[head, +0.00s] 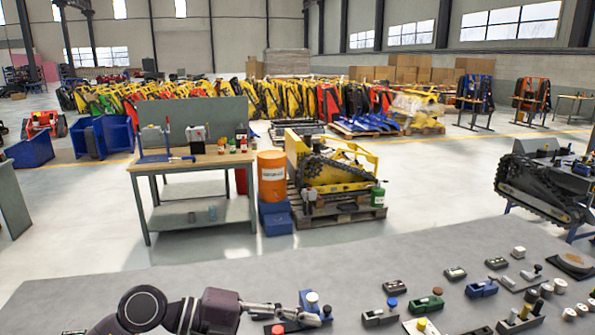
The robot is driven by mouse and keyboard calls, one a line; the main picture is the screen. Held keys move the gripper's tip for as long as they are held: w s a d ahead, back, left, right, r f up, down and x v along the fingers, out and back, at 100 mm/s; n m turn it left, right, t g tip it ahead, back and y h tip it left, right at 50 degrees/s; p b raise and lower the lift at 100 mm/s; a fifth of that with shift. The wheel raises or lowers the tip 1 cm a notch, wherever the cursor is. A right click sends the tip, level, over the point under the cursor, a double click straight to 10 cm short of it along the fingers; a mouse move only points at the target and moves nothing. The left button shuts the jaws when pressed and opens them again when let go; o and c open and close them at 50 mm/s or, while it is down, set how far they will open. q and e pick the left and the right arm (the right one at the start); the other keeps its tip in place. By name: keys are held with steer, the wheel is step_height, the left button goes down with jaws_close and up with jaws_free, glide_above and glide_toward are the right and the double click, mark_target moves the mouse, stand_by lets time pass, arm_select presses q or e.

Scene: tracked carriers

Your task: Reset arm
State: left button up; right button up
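My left arm comes in along the bottom left edge. My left gripper (312,316) points right, low over the near grey table (170,285). Its fingertips are at a small blue fixture with a white knob (313,299). I cannot tell whether they touch it or whether the fingers are open or shut. A red part (277,329) shows just below the fingers, partly cut off. My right arm and gripper are not in view.
Several small fixtures, including a green one (426,304) and a blue one (482,289), stand on the table's right half. The table's left and middle back area is clear. Beyond stand a workbench (195,163), an orange barrel (272,177) and a yellow tracked carrier (335,165).

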arm_select(q)
step_height(320, 180, up, 8)
steer(key=d+n+t+h, duration=0.3)
steer(key=t+h, duration=0.1)
steer(key=h, duration=0.1)
steer(key=w+a+r+n+t+y, duration=0.45)
steer(key=a+n+t, duration=0.35)
steer(key=n+t, duration=0.35)
steer(key=a+f+n+y, duration=1.3)
steer(key=a+f+y, duration=0.15)
steer(key=f, duration=0.35)
steer(key=s+a+f+n+g, duration=0.25)
steer(key=s+f+g, duration=0.55)
steer(key=s+f, duration=0.4)
steer(key=s+d+f+g, duration=0.1)
steer(key=s+f+g, duration=0.65)
steer(key=s, duration=0.75)
step_height(320, 180, down, 31)
steer(key=s+m+b, duration=0.1)
steer(key=b, duration=0.4)
steer(key=s+a+f+b, duration=0.1)
steer(key=s+f+b, duration=0.1)
steer(key=s+f, duration=0.7)
steer(key=s+a+f+b, duration=0.1)
steer(key=s+f+b, duration=0.2)
steer(key=s+f, duration=0.6)
step_height(320, 180, down, 5)
steer(key=shift+a+r+g, duration=0.1)
steer(key=shift+a+g, duration=0.2)
steer(key=shift+g, duration=0.1)
